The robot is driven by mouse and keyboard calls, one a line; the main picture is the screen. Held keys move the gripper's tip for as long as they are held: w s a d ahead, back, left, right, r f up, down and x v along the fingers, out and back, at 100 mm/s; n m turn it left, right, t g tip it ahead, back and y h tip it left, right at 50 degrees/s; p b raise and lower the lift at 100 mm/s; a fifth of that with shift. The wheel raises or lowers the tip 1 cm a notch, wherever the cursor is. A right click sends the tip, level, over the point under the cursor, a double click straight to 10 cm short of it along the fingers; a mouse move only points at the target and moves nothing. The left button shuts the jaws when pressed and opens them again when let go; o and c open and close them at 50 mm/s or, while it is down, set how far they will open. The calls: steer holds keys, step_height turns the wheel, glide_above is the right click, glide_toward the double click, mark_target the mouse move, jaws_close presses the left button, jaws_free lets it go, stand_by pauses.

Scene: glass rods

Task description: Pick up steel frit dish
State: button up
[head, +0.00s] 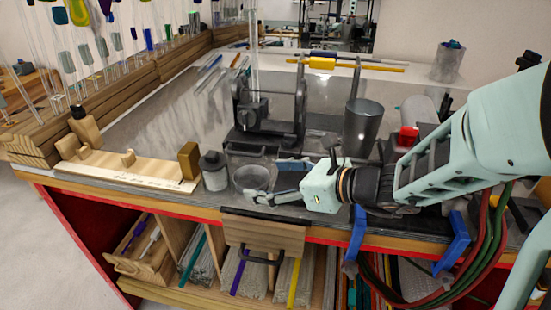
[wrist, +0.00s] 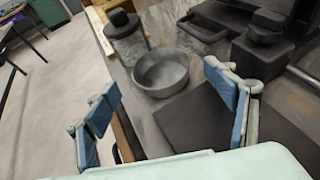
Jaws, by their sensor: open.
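The steel frit dish (head: 250,179) is a small round grey bowl. It stands upright on the bench near its front edge, just right of a dark-lidded glass jar (head: 214,171). In the wrist view the dish (wrist: 161,73) looks empty and lies ahead of my gripper. My gripper (head: 262,183) comes in from the right, low over the bench. In the wrist view my gripper (wrist: 168,105) has its two blue-padded fingers wide apart with nothing between the pads. In the head view one finger overlaps the dish's lower right side; I cannot tell whether it touches.
The lidded jar (wrist: 125,36) stands close beside the dish. A black stand (head: 268,112) with a glass tube is behind it, and a dark steel cup (head: 359,127) is at the right. A wooden jig (head: 127,170) lies to the left. A dark flat block (wrist: 193,118) lies near my fingers.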

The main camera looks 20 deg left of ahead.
mark_target(240, 176)
steer(key=x, duration=0.5)
steer(key=shift+w+a+f, duration=0.1)
steer(key=shift+w+a, duration=0.05)
steer(key=shift+a, duration=0.25)
steer(key=c, duration=1.3)
